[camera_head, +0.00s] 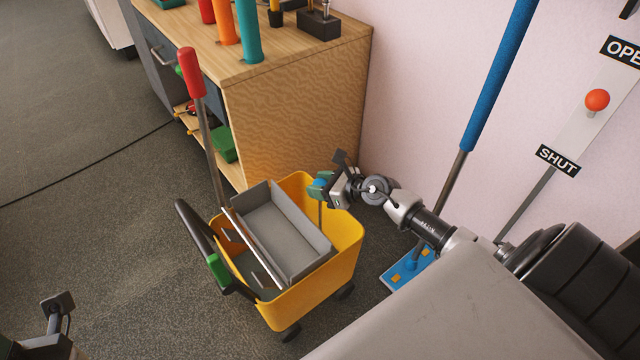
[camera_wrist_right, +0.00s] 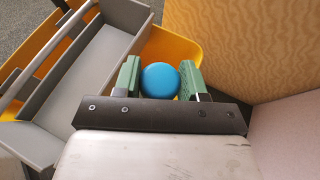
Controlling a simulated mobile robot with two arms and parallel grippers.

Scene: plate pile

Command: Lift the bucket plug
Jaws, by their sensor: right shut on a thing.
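The yellow bucket (camera_head: 345,245) stands on the floor with a grey wringer tray (camera_head: 262,225) across it. The plug shows as a blue round knob (camera_wrist_right: 160,81) above a thin rod (camera_head: 320,212) at the bucket's back right corner. My right gripper (camera_head: 319,186) is shut on the knob, with a green finger pad on each side of it in the right wrist view (camera_wrist_right: 161,74). The rod's lower end is hidden inside the bucket. My left gripper (camera_head: 58,304) is at the bottom left, far from the bucket; its opening is unclear.
A wooden cabinet (camera_head: 295,110) stands close behind the bucket. A red-handled tool (camera_head: 191,75) rises from the bucket's left side. A blue-handled mop (camera_head: 495,80) leans at the pink wall, right of the bucket. The carpet to the left is mostly clear.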

